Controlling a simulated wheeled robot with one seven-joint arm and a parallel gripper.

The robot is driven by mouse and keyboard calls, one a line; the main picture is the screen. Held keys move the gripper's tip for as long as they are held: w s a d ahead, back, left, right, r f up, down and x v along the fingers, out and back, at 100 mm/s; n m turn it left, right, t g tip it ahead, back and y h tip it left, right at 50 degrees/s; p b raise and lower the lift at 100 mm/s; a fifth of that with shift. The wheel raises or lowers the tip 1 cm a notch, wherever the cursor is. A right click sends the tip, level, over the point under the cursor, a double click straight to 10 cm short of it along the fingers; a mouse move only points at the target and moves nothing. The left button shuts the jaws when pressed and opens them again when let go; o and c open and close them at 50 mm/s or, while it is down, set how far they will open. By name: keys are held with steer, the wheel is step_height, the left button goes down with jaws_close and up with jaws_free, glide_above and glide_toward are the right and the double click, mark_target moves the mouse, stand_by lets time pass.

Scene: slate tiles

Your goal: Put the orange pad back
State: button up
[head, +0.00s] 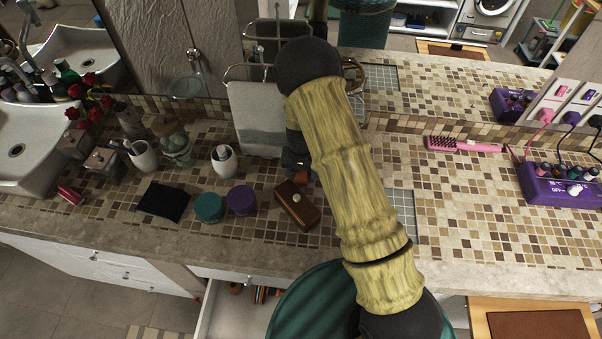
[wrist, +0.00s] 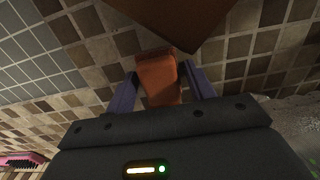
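The orange pad (wrist: 158,80) is a small block between the two purple fingers of my gripper (wrist: 159,73) in the wrist view. The dark fingertips appear to press on its two sides, and its far end sticks out past them. In the head view, the pad (head: 301,178) shows as a small orange patch under my gripper (head: 295,165), mostly hidden by my arm. It is just behind a brown box (head: 298,212) with a pale knob on top. A corner of a brown surface, likely this box (wrist: 180,15), shows in the wrist view. I cannot tell the pad's height above the counter.
Purple (head: 241,200) and teal (head: 209,208) round containers and a black cloth (head: 163,202) lie left of the box. Cups stand behind them. A pink brush (head: 462,145) and a purple device (head: 556,187) are at right. An open drawer (head: 232,312) is below the counter.

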mark_target(302, 173)
steer(key=shift+o, duration=0.5)
steer(key=shift+r, duration=0.1)
steer(key=shift+r, duration=0.2)
step_height(302, 173, up, 12)
steer(key=b, duration=0.2)
steer(key=shift+b, duration=0.35)
steer(key=shift+d, duration=0.1)
steer(key=s+d+r+n+t, duration=0.1)
steer(key=s+d+r, duration=0.3)
steer(key=s, duration=0.5)
steer(key=s+d+r+n+t, duration=0.1)
steer(key=s+d+r, duration=0.3)
steer(key=s, duration=0.5)
steer(key=shift+d+r+t, duration=0.3)
steer(key=shift+d+r, duration=0.05)
steer(key=shift+d, duration=0.9)
